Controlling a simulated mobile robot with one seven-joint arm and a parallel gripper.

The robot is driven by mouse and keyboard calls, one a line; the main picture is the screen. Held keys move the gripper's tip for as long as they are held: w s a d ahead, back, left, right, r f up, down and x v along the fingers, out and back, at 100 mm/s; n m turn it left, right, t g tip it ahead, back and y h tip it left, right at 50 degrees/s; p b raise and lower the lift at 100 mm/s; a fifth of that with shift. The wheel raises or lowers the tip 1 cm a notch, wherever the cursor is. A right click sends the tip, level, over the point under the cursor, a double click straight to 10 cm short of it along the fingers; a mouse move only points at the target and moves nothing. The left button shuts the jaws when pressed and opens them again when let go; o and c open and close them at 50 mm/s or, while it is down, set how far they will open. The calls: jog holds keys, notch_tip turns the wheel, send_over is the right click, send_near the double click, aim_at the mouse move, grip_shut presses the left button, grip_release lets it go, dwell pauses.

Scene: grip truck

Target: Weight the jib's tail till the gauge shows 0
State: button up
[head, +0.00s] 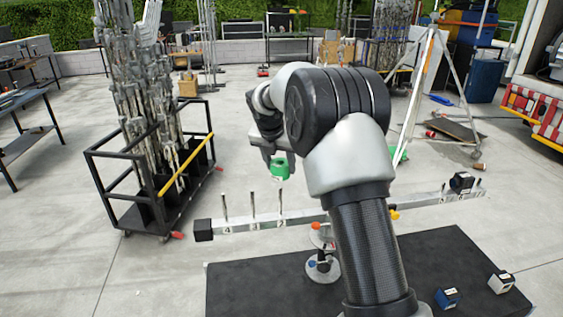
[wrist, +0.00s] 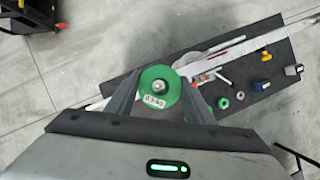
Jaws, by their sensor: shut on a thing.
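My gripper (head: 270,155) is shut on a green round weight (head: 280,168), held above the left part of the jib. In the wrist view the weight (wrist: 157,92) sits between both fingers, with a label that seems to read 0.5 kg and a grey metal round at its centre. The jib (head: 300,217) is a pale beam crossing the head view, with several upright pins (head: 252,203) on its left arm. The nearest pin stands below the weight; I cannot tell whether they line up. A black block (head: 462,182) sits at its right end. I cannot read a gauge; my arm hides the middle.
A dark mat (head: 240,285) lies under the jib. A round-based stand (head: 322,267), a blue block (head: 447,298) and a white-topped block (head: 502,283) are on it. A black cart of metal stands (head: 150,208) is at the left. Open concrete lies behind the jib.

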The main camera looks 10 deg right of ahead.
jog(key=shift+f, duration=0.6)
jog(key=b, duration=0.4)
send_over(280, 203)
jog(key=shift+s+a+x, duration=0.15)
jog(key=shift+x, duration=0.9)
jog(key=shift+s+a+x, duration=0.1)
jog(key=shift+s+x, duration=0.1)
jog(key=shift+x, duration=0.85)
jog(key=shift+f+b, duration=2)
jog(key=shift+f, duration=3.15)
jog(key=o, duration=1.4)
jog(key=shift+s+f, duration=0.15)
jog(key=shift+f, duration=0.1)
jog(key=v, duration=1.7)
jog(key=shift+a+r, duration=0.1)
jog(key=shift+r, duration=0.25)
